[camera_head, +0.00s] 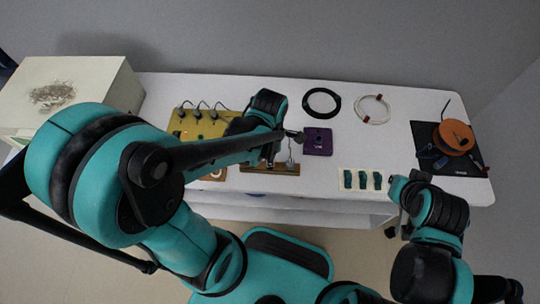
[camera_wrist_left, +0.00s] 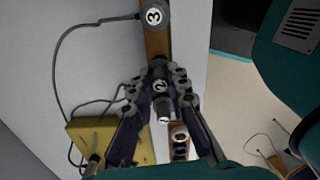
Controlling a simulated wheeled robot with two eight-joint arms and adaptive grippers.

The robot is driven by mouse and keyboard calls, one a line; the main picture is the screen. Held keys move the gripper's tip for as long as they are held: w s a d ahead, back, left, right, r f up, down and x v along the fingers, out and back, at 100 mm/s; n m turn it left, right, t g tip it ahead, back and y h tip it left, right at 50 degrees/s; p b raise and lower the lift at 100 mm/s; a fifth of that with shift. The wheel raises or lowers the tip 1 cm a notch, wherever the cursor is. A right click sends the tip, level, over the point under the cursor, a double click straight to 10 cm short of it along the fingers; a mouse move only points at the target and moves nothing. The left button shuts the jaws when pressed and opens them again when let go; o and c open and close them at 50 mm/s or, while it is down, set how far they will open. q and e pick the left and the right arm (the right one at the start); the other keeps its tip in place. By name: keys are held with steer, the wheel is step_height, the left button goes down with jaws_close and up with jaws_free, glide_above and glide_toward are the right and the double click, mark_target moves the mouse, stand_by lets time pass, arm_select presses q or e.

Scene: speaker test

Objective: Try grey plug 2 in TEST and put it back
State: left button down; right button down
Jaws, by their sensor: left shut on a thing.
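In the left wrist view, grey plug 2 (camera_wrist_left: 160,86) sits between the fingers of my left gripper (camera_wrist_left: 159,72), which is shut on it. The plug is over a narrow wooden rack (camera_wrist_left: 156,44); I cannot tell whether it is seated or lifted. Another grey plug marked 3 (camera_wrist_left: 154,15) stands farther along the rack. In the head view my left gripper (camera_head: 270,152) is at the wooden rack (camera_head: 262,168), partly hidden by my arm. A purple box (camera_head: 318,141) lies just right of it; its label is not readable. My right gripper (camera_head: 397,188) is near the front edge, its fingers unclear.
Black and white cable coils (camera_head: 309,108) lie behind. A pale holder with teal pieces (camera_head: 344,187) is at the front. A black mat (camera_head: 425,135) with an orange spool lies right.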

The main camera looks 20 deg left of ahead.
arm_select(q)
steer(key=shift+f+b, duration=0.55)
steer(key=shift+f, duration=0.15)
steer(key=c, duration=1.4)
jaws_free()
steer(key=shift+r+p, duration=3.35)
steer(key=shift+r, duration=0.45)
